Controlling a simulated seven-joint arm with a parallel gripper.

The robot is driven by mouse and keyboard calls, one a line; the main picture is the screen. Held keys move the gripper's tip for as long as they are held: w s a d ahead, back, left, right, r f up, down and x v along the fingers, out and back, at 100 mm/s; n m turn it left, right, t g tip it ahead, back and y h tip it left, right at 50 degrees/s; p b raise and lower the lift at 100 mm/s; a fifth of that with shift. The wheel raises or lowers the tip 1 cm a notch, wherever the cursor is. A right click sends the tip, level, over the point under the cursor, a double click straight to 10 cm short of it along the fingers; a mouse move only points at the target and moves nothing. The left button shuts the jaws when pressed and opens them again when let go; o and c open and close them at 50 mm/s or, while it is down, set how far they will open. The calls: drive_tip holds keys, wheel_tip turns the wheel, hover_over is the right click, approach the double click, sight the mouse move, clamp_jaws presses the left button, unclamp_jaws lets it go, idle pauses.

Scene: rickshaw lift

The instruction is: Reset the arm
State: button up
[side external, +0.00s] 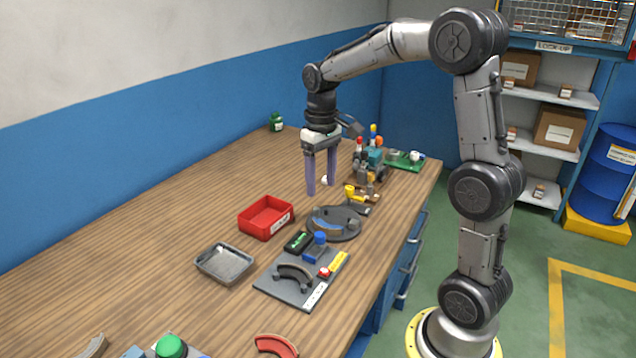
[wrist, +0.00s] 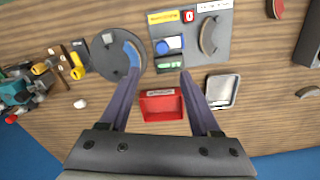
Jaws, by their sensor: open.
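My gripper (side external: 321,177) hangs from the arm with its two purple fingers pointing down, above the wooden table (side external: 180,235). The fingers are apart with nothing between them. In the wrist view my gripper (wrist: 156,80) shows its fingers spread, with the red tray (wrist: 161,105) in the gap between them, farther below. In the side view the red tray (side external: 266,217) sits on the table in front of and left of the fingers. I cannot tell the exact height of the fingertips above the table.
A round grey fixture (side external: 335,222), a grey board (side external: 300,284) with a curved part and a blue knob, and a metal tray (side external: 225,264) stand on the table. The table's left side is largely clear.

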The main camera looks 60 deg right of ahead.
drive_tip(key=s+a+r+n+t, duration=0.2)
drive_tip(key=s+a+r+t, duration=0.1)
drive_tip(key=s+a+r, duration=0.6)
drive_tip(key=s+a+f+t, duration=0.1)
drive_tip(key=s+a+f, duration=0.1)
drive_tip(key=s, duration=0.2)
drive_tip(key=s+a+f+n+t, duration=0.1)
drive_tip(key=s+a+f, duration=0.1)
drive_tip(key=s, duration=0.3)
drive_tip(key=shift+s+a+f+t, duration=0.15)
drive_tip(key=shift+s+f+t, duration=0.15)
drive_tip(key=shift+f, duration=0.45)
